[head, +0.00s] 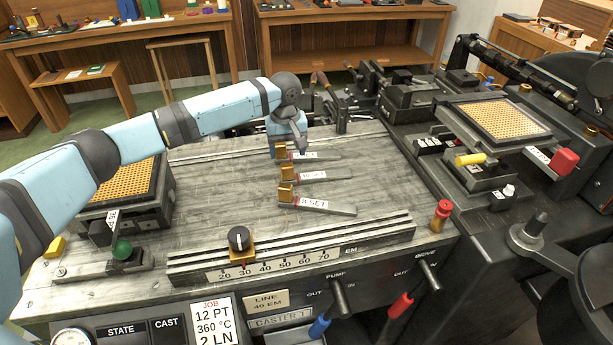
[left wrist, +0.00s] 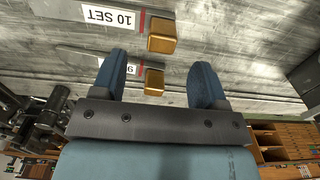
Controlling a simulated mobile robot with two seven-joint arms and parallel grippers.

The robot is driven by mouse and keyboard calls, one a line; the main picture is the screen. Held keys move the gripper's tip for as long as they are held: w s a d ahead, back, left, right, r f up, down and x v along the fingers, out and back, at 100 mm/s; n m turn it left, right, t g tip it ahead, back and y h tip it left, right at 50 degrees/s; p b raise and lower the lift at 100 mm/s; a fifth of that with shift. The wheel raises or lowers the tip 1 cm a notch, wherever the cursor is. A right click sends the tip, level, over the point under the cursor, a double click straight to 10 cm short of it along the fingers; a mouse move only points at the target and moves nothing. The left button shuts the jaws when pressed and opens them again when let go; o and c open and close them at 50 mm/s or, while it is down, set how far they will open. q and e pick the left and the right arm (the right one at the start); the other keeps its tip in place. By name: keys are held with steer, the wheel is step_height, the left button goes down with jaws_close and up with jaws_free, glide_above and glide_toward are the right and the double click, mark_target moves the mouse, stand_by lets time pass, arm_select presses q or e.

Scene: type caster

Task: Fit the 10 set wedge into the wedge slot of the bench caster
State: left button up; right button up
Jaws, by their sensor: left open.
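Three flat grey wedges with brass end blocks lie side by side on the worn bench top. The middle one is the 10 set wedge (head: 316,176); its label also reads "10 SET" in the left wrist view (left wrist: 105,16). The far one, with a label starting with 9 (left wrist: 152,80), lies under my left gripper (head: 290,149). The near wedge (head: 318,206) is labelled too. In the left wrist view my left gripper (left wrist: 162,78) is open and empty, with the far wedge's brass block showing between its fingers. I cannot make out the wedge slot for certain. My right gripper is out of view.
A scale rail with a black knob (head: 238,239) runs along the bench's front. A yellow-gridded matrix case (head: 130,180) stands at the left, another (head: 497,121) on the dark machine at the right. A brass-and-red post (head: 440,215) stands at the right front. Bare bench lies left of the wedges.

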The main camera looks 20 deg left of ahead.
mark_target(287, 165)
arm_select(q)
steer(key=f, duration=0.8)
steer(key=shift+a, duration=0.25)
steer(key=shift+r, duration=0.1)
jaws_close()
steer(key=shift+r, duration=0.1)
